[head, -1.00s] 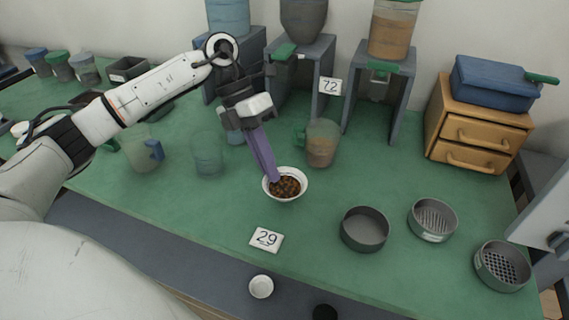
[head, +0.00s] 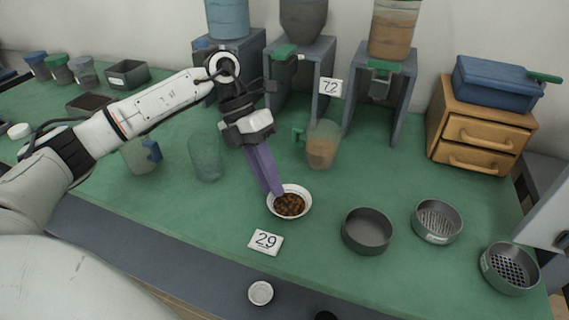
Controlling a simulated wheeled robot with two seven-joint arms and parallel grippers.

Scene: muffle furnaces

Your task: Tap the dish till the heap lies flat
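A small white dish (head: 307,211) stands near the middle of the green table and holds a brown granular heap (head: 290,205). The heap fills much of the dish floor; I cannot tell how level its top is. My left gripper (head: 276,194) reaches down from the upper left on long purple fingers. Its fingers are close together, with their tips at the dish's far-left rim, and appear shut on it. They hide that bit of rim. My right gripper is not in view.
A card marked 29 (head: 265,242) lies just in front of the dish. A cloudy jug (head: 323,146) stands behind it and a clear beaker (head: 207,158) to the left. A round grey pan (head: 367,232) and two sieves lie to the right.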

